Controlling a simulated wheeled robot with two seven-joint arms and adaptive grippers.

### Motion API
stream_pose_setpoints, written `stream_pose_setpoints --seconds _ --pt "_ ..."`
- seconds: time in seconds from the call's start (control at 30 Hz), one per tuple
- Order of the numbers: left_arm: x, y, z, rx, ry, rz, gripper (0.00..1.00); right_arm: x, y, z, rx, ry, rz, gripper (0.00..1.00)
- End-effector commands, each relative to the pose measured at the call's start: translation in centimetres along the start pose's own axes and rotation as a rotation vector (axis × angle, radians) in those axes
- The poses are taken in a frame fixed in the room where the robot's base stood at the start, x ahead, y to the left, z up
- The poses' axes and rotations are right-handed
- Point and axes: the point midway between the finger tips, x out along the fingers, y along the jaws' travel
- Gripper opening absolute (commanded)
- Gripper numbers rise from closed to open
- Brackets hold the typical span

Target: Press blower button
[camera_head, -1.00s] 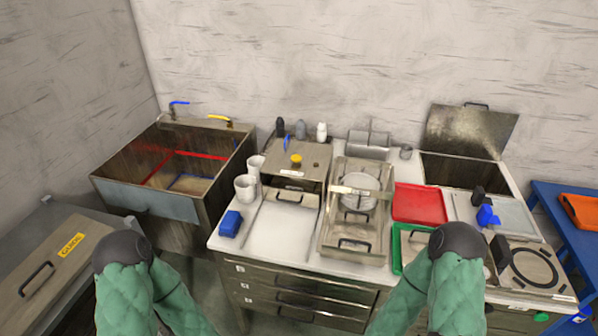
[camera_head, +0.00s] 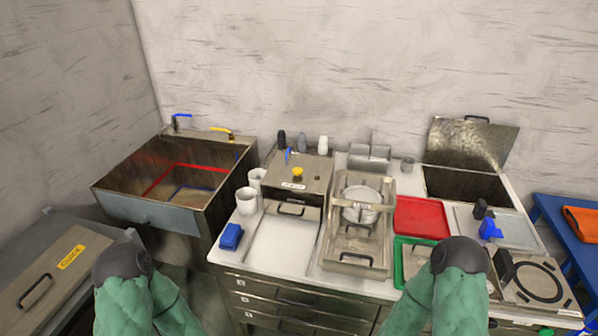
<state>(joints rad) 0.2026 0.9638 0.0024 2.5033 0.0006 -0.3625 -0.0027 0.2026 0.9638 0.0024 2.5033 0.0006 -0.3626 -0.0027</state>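No part is clearly readable as the blower button. A steel box (camera_head: 290,178) at the back left of the counter has a round yellow knob (camera_head: 297,172) and a small dark knob (camera_head: 317,178) on its top. A blue lever (camera_head: 289,156) stands at its rear. A steel unit (camera_head: 530,282) with a black ring and a black handle sits at the right front. Both my green-sleeved arms come up from the bottom edge, the left at the lower left and the right at the lower middle right. Neither gripper's fingers show.
A steel sink (camera_head: 180,178) stands at the left. The counter (camera_head: 275,245) carries a blue block (camera_head: 231,237), white cups (camera_head: 247,201), a steel rack (camera_head: 352,262), a red tray (camera_head: 420,217) and a green tray (camera_head: 401,250). An open lid (camera_head: 470,142) rises at the back right.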

Motion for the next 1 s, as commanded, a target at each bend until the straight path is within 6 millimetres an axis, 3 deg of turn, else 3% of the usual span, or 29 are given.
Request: stream_pose_setpoints --seconds 0.17,0.3,1.0 --pt "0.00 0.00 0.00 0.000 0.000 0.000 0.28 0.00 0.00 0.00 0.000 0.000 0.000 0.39" --pt "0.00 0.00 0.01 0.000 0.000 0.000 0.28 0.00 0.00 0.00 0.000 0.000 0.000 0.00" --pt "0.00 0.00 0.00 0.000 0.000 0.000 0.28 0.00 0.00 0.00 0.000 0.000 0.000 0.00"
